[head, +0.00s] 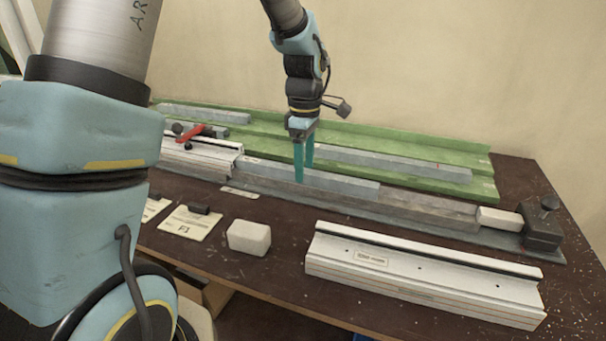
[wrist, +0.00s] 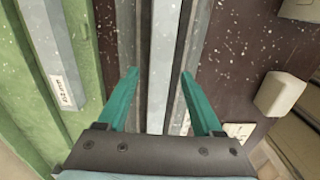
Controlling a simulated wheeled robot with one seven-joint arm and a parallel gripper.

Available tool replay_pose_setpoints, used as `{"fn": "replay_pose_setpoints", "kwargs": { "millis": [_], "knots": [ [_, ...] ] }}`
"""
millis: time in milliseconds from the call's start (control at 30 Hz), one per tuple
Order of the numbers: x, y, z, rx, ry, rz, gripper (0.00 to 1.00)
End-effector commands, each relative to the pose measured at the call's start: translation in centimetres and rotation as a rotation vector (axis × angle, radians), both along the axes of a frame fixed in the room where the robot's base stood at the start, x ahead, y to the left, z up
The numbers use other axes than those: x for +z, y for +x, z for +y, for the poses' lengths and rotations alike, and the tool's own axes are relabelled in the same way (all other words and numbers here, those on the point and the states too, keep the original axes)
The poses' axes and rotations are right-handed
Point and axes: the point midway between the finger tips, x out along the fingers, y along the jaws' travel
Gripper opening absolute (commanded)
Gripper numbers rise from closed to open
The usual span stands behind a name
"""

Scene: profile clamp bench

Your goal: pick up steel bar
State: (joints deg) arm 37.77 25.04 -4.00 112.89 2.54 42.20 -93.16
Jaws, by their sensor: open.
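Several grey steel bars show, and I cannot tell which one the task means. One steel bar (head: 345,186) lies in the long grey fixture on the bench. Another bar (head: 400,165) lies on the green rack behind it, and a third bar (head: 205,113) lies farther back left. My gripper (head: 303,173) points down over the fixture bar, open and empty. In the wrist view, a light grey bar (wrist: 158,70) runs lengthwise between the two teal fingers, with space on both sides. Whether the fingertips reach down beside it is unclear.
A red-levered clamp (head: 190,134) sits on a white profile at left. A white block (head: 500,218) and black end stop (head: 543,226) are at the fixture's right end. In front are a long white profile (head: 420,280), a white block (head: 249,237) and cards (head: 190,222).

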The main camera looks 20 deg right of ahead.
Motion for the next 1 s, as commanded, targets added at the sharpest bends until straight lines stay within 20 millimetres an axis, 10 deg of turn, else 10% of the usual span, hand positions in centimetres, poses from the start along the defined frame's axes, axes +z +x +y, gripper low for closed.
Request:
{"fn": "replay_pose_setpoints", "kwargs": {
  "millis": [333,1000],
  "knots": [
    [-0.87,-0.01,-0.01,0.0,-0.001,0.0,0.66],
    [-0.85,-0.02,-0.01,0.0,-0.001,0.0,0.0]
  ]
}}
